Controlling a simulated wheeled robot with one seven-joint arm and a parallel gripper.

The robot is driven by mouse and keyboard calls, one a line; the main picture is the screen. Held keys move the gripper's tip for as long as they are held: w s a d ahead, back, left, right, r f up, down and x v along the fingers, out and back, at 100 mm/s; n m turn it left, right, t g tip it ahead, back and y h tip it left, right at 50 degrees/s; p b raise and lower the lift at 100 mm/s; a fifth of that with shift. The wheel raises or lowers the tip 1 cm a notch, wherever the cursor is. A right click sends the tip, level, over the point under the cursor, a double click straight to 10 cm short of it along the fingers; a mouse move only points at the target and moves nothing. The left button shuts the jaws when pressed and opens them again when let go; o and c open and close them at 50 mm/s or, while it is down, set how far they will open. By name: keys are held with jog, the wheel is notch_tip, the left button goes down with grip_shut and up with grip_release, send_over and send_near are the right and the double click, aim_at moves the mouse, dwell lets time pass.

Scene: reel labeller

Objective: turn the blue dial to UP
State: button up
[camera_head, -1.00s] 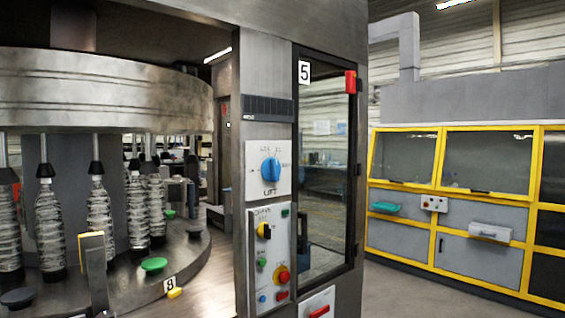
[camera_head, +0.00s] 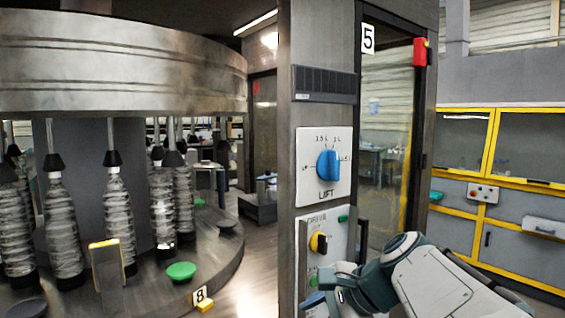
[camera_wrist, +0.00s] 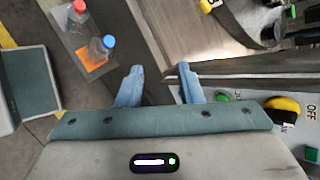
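The blue dial (camera_head: 327,164) sits on a white plate marked LIFT (camera_head: 325,194) on the front of the grey machine column. It appears roughly upright. The small marks around it are blurred, so I cannot tell its setting. My gripper enters the head view from the lower right, below the dial and apart from it, with its fingertips partly hidden. In the wrist view, my gripper (camera_wrist: 159,84) has its two blue fingers spread apart with nothing between them. The dial does not show in the wrist view.
Below the dial is a panel with a yellow-and-black knob (camera_head: 319,242), also visible in the wrist view (camera_wrist: 285,107). A carousel (camera_head: 225,268) with bottles stands at left. A glass door (camera_head: 385,140) with a red latch is at right. Two capped bottles (camera_wrist: 102,47) show in the wrist view.

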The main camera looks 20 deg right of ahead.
jog(key=w+d+r+m+t, duration=0.35)
jog(key=d+r+m, duration=0.3)
jog(key=r, duration=0.45)
jog(key=m+t+p, duration=0.2)
jog(key=m+t, duration=0.5)
send_near(337, 158)
jog(key=shift+g+y, duration=0.25)
jog(key=shift+y, duration=0.05)
jog(key=p+x, duration=0.3)
jog(key=x, duration=0.5)
jog(key=shift+w+d+r, duration=0.1)
jog(key=shift+w+r, duration=0.05)
jog(key=shift+w, duration=0.2)
grip_shut()
